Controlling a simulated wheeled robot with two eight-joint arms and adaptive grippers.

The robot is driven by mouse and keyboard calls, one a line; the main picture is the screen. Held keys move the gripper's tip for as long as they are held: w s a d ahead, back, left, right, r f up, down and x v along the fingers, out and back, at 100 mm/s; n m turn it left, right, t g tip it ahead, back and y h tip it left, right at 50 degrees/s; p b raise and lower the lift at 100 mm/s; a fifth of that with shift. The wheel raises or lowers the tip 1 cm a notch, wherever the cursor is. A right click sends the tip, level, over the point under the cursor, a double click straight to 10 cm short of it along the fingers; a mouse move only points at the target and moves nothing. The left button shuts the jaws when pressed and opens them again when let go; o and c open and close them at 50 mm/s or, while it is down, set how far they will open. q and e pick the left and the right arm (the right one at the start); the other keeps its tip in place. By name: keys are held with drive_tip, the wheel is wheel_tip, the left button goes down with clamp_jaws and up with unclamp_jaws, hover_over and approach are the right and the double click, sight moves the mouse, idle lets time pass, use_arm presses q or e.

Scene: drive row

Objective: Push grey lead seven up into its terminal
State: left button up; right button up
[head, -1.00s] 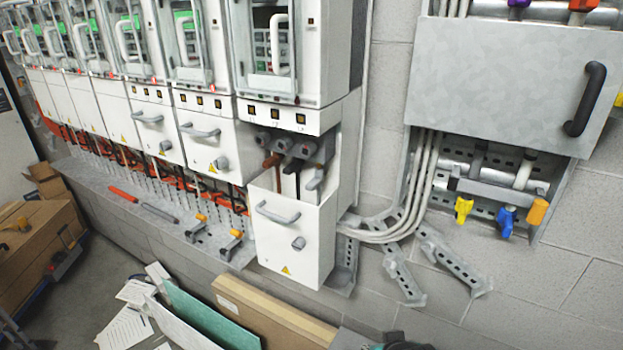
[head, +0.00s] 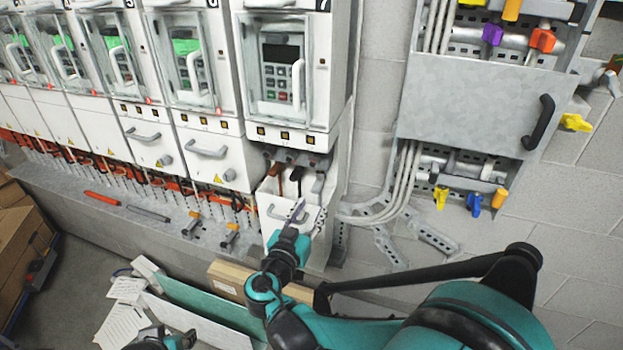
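Drive seven (head: 281,75) is the rightmost cabinet of the row. Its lower cover (head: 275,238) sits low, and the terminal space above is exposed. Three leads show there below dark terminals: brown (head: 279,181), black (head: 297,174) and, on the right, grey (head: 317,184). At this size I cannot tell how far the grey lead sits from its terminal. My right gripper (head: 298,210) is in front of the cover, below the grey lead and apart from it. Its narrow fingers point up; their opening is unclear. Part of my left arm (head: 160,340) shows at the bottom edge; its fingers are not clear.
A grey metal panel with a black handle (head: 539,122) is on the wall at right, with coloured valve handles around it. Pale cables (head: 378,213) run beside drive seven. A ledge (head: 150,212) holds tools at left. Boards and papers (head: 125,312) lie below.

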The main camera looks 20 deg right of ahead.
sight(319, 181)
drive_tip(key=shift+w+a+r+t, duration=0.4)
drive_tip(key=shift+w+a+r, duration=0.05)
drive_tip(key=shift+w+r, duration=0.1)
drive_tip(key=x, duration=0.7)
drive_tip(key=shift+d, duration=0.1)
drive_tip(key=shift+c, duration=0.3)
clamp_jaws()
